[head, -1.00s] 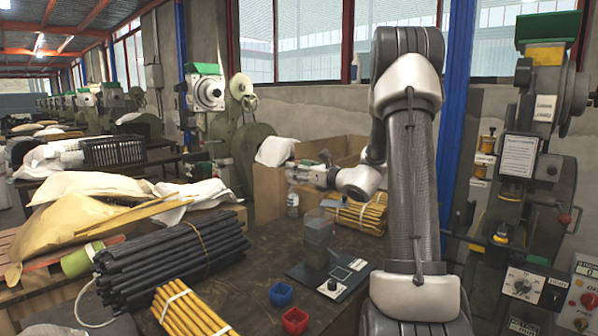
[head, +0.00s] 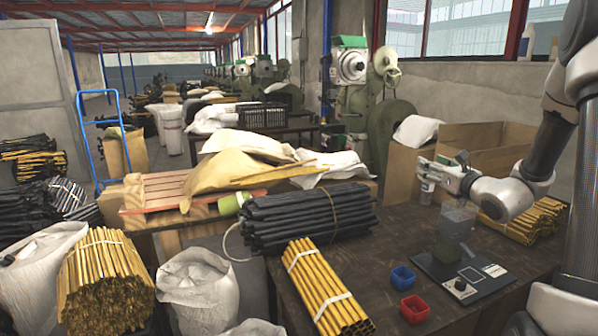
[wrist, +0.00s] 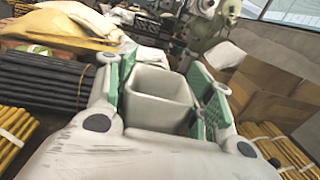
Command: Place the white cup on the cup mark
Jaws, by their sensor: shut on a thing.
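The white cup (wrist: 160,110) shows in the wrist view as a rounded-square, open-topped vessel. It sits between the green-padded fingers of my gripper (wrist: 163,84), which are shut on it. In the head view my gripper (head: 446,173) is at the right, above the far part of the dark table; the cup is hard to make out there. A black board (head: 488,290) lies on the table in front of and below my gripper.
Black rods (head: 310,218) and yellow rods (head: 325,285) lie further left.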

